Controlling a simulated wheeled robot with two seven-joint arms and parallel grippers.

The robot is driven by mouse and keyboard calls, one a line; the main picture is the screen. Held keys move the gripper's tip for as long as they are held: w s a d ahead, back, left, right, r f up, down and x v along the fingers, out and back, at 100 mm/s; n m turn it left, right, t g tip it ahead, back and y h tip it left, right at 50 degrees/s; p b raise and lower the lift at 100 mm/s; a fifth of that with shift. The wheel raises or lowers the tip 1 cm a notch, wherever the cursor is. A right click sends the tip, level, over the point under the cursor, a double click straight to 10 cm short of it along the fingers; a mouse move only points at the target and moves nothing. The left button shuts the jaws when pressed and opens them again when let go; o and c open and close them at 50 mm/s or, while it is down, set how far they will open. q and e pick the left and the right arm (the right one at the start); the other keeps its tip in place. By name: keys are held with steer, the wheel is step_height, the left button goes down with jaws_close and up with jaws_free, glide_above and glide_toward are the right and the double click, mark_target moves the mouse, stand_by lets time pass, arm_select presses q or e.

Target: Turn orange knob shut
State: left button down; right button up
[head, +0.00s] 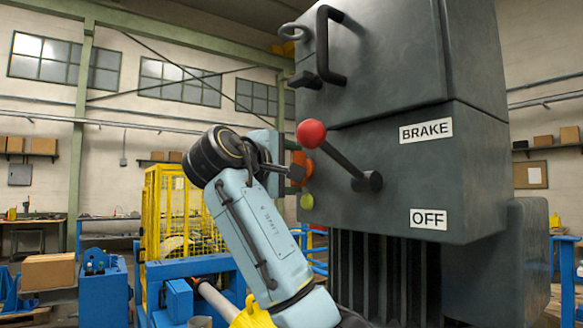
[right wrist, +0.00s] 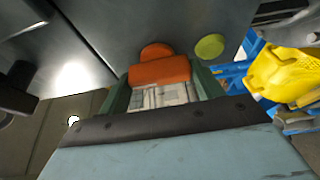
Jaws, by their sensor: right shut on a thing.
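The orange knob (head: 299,160) is on the left side face of the dark grey machine box, mostly hidden behind my right arm and the red-balled lever in the head view. In the right wrist view the knob's orange grip bar (right wrist: 160,71) stands out from a round orange base (right wrist: 156,49). My right gripper (right wrist: 162,86) has its green fingers on either side of the bar, shut on it. The knob's exact turn angle is hard to tell. My left gripper is not in view.
A yellow-green round button (head: 306,201) sits just below the knob. A brake lever with a red ball (head: 311,134) juts out close to my right wrist, by the BRAKE label (head: 426,131) and OFF label (head: 428,219). A yellow cage (head: 165,215) stands behind.

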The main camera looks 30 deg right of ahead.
steer(key=o, duration=1)
steer(key=b+v, duration=0.1)
steer(key=v, duration=1.2)
steer(key=shift+s+a+b, duration=0.15)
steer(key=shift+b, duration=0.25)
